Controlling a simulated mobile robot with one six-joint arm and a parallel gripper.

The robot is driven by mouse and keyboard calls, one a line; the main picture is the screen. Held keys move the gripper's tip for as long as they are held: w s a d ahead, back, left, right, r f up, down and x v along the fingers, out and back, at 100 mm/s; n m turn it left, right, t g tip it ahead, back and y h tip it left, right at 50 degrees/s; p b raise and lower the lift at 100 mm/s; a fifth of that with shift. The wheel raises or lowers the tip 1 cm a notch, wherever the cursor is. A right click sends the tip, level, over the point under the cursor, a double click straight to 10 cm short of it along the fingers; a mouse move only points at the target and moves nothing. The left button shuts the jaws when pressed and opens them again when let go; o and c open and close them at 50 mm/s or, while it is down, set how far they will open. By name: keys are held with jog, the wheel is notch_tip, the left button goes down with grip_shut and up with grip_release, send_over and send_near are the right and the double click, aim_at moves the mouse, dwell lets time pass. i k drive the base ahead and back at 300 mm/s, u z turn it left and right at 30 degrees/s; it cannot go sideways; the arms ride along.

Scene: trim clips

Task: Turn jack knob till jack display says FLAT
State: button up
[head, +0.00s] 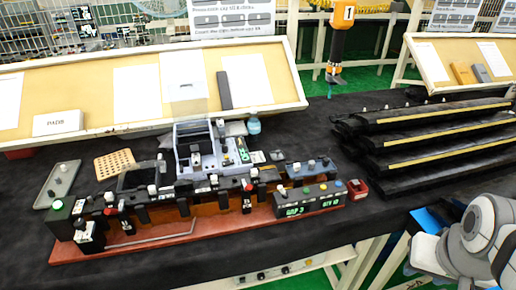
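A dark display box (308,205) at the front right of the fixture shows green text that looks like "GAP 3" on its left and a shorter reading on its right. A second small panel with green characters (243,150) sits on the grey machine block (200,160); its text is too small to read. I cannot tell which is the jack display, and no FLAT reading is legible. Several small knobs show, including pale ones on a blue-grey box (308,171); I cannot tell which is the jack knob. My arm shows at the lower right, with my gripper not identifiable in view.
The fixture stands on a reddish-brown base (235,222) on a black-covered table (375,225). Stacked black trim strips (430,140) fill the right. An orange hanging tool (339,45) is at the back. A slanted board (130,100) with papers stands behind. The table's front left is clear.

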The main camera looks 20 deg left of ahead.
aim_at(80, 224)
jog(key=u, duration=1.75)
